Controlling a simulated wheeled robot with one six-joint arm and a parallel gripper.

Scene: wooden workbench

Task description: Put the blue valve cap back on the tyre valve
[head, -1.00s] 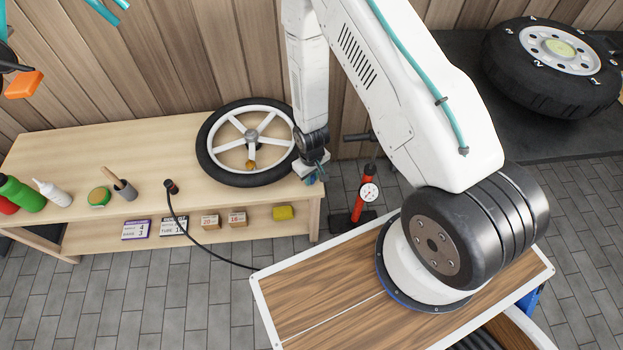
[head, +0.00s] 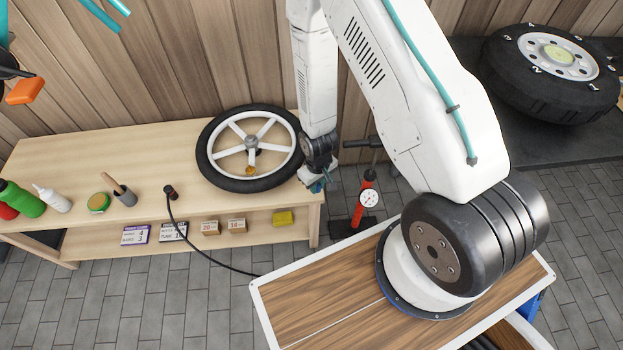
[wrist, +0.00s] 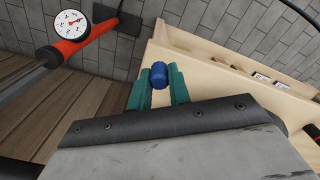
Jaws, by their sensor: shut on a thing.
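The blue valve cap (wrist: 159,75) is held between the two green fingertips of my gripper (wrist: 158,84) in the wrist view. In the head view my gripper (head: 317,185) is at the right end of the workbench, just right of the wheel and apart from it. The cap is too small there to make out clearly. The wheel (head: 210,172), with a black tyre and white spokes, lies flat on the bench. A small orange-gold piece (head: 250,171) shows at the near inner side of its rim; I cannot tell whether it is the tyre valve.
A red pump with a gauge (head: 368,198) stands on the floor right of the bench, close to my gripper. A black hose end (head: 170,192), a brush pot (head: 124,196) and bottles (head: 22,197) are on the bench's left. Small boxes sit on the lower shelf.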

